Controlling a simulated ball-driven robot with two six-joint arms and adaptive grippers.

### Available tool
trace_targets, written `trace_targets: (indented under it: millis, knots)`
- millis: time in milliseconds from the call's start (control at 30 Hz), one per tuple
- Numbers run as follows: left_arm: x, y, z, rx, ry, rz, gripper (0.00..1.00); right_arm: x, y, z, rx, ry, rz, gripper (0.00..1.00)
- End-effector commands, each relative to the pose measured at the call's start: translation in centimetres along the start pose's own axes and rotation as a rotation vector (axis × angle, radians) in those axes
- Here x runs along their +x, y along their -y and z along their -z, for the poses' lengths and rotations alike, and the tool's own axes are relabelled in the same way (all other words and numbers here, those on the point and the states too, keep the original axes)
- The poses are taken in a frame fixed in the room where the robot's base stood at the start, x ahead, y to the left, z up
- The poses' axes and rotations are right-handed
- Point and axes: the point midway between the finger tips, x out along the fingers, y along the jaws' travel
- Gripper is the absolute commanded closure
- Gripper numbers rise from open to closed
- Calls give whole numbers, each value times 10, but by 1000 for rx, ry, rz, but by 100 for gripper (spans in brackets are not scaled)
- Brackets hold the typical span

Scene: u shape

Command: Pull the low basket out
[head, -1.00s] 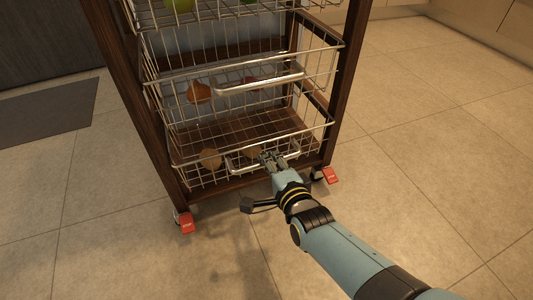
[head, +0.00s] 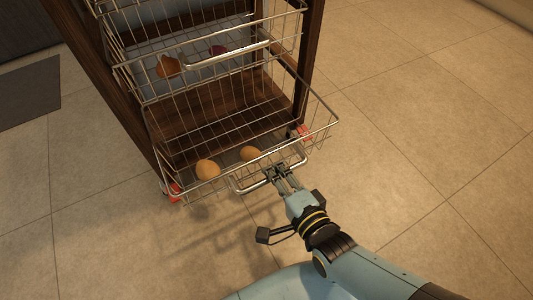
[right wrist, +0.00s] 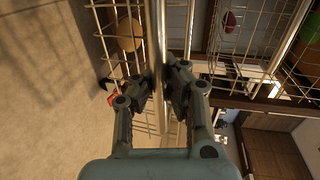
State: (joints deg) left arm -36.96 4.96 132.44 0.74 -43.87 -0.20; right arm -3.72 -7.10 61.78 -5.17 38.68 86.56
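The low basket (head: 320,131) is a wire basket at the bottom of a dark wood cart. In the head view it sticks out past the cart's front, with two round brown items (head: 208,169) inside. Its silver bar handle (head: 245,188) is on the front. My right gripper (head: 275,173) is at the handle's right part. In the right wrist view the fingers (right wrist: 165,85) close on either side of the handle bar (right wrist: 155,25), which runs between them. My left gripper is not in view.
A middle wire basket (head: 225,58) with an orange-brown item (head: 168,68) and a dark red one sits above, inside the cart (head: 315,45). Red caster parts (head: 171,190) show at the cart's feet. Tiled floor (head: 420,130) is clear to the right and in front.

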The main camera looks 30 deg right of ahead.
Motion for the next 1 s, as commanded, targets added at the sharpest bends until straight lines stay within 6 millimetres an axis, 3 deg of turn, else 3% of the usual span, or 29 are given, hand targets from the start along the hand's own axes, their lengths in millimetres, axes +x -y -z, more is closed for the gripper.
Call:
trace_targets:
  millis: [533,833,1000]
  knots:
    - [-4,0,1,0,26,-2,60,-10,-2,0,0,0,3,100]
    - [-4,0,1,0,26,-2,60,-10,-2,0,0,0,2,63]
    - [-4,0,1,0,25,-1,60,-10,-2,0,0,0,1,63]
